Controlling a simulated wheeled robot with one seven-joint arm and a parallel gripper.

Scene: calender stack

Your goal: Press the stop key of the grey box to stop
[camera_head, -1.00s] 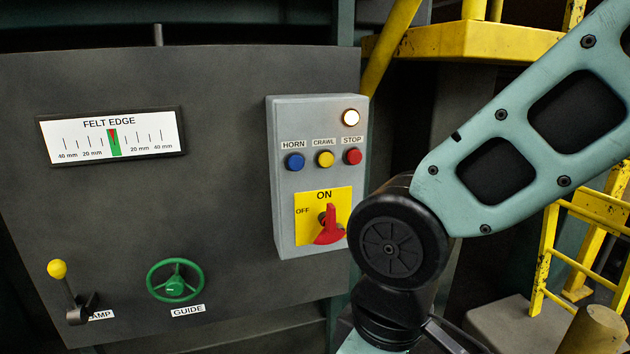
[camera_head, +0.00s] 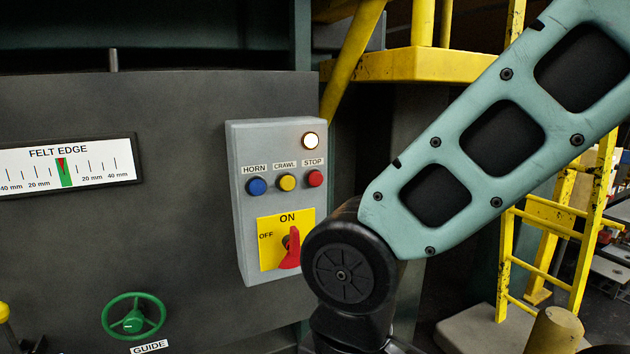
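The grey box (camera_head: 245,222) is fixed to the right part of a dark panel. Its red stop key (camera_head: 315,178) is the rightmost of three round buttons, under a STOP label. The blue horn button (camera_head: 256,186) and yellow crawl button (camera_head: 287,182) are to its left. A white lamp (camera_head: 310,140) above the stop key looks lit. Below, a red rotary switch (camera_head: 291,248) sits on a yellow ON/OFF plate, its handle near upright. My arm comes in from the upper right, its dark joint just right of the switch. My gripper is outside the picture.
A felt edge gauge (camera_head: 68,165) on the dark panel (camera_head: 180,230) has its red pointer over the green band. A green guide handwheel (camera_head: 134,316) and a yellow lever knob (camera_head: 4,312) are lower left. Yellow railings (camera_head: 560,240) stand at the right.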

